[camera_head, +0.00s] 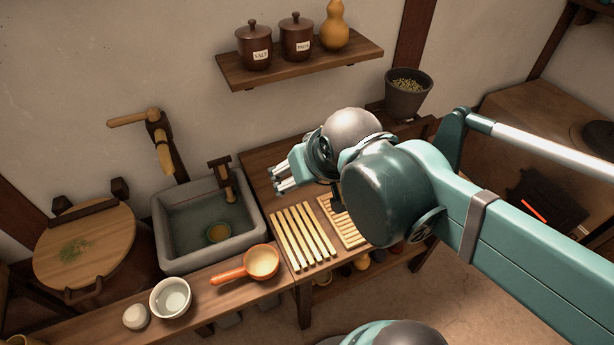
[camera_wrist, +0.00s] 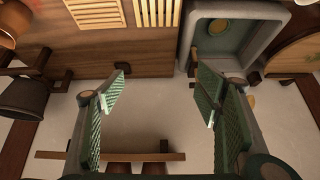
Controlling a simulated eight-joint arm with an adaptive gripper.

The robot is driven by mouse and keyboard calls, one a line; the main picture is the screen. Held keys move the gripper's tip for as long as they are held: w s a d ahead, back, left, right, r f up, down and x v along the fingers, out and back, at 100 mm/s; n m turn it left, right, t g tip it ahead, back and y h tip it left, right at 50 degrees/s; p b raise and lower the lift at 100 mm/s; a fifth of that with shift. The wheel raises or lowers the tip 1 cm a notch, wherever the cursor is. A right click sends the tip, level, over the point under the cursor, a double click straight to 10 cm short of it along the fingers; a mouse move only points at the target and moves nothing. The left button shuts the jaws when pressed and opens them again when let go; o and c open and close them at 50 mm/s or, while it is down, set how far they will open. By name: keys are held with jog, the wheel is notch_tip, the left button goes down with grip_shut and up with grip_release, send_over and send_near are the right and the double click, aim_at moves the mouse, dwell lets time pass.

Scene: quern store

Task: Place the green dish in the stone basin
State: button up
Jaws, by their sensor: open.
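The grey stone basin (camera_head: 165,255) is set in the counter at centre left. A small round yellow-green dish (camera_head: 219,232), which looks like the green dish, lies on the basin floor near its front right. The basin (camera_wrist: 277,12) and the dish (camera_wrist: 218,27) also show at the upper right of the wrist view. My gripper (camera_head: 281,178) is up and to the right of the basin, apart from the dish. Its two fingers (camera_wrist: 160,98) are spread, with nothing between them.
A wooden tap (camera_head: 222,178) stands at the basin's back right. Slatted racks (camera_head: 303,237) lie right of the basin. An orange-handled ladle (camera_head: 262,263) and a white bowl (camera_head: 172,298) stand in front. A shelf (camera_head: 300,66) with jars and a gourd hangs above. A dark pot (camera_head: 408,95) stands behind my arm.

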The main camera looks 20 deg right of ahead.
jog(key=shift+s+d+r+n, duration=0.1)
jog(key=shift+s+d+n, duration=0.25)
jog(key=shift+s, duration=0.15)
